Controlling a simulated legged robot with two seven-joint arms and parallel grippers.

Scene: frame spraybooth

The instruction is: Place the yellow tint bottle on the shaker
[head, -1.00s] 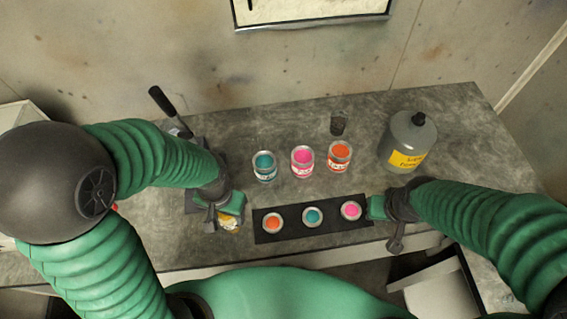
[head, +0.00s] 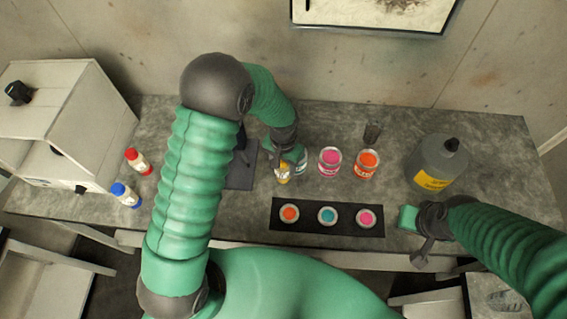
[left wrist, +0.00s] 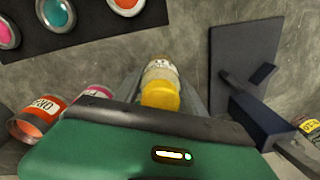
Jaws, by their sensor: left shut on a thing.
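My left gripper (head: 286,168) is shut on the yellow tint bottle (head: 283,178). In the left wrist view the bottle's yellow end (left wrist: 160,96) and pale label show between the fingers. The gripper is beside the teal can (head: 300,160), which it partly hides. A dark base plate (head: 241,176) with a dark upright stands just left of the gripper; it also shows in the left wrist view (left wrist: 243,50). A white boxy machine (head: 60,125) with black knobs stands at the far left. I cannot tell which is the shaker. My right gripper (head: 412,222) is right of the black mat; its jaws are unclear.
A red-capped bottle (head: 138,161) and a blue-capped bottle (head: 126,195) stand at left. Three open pots sit on the black mat (head: 328,231).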

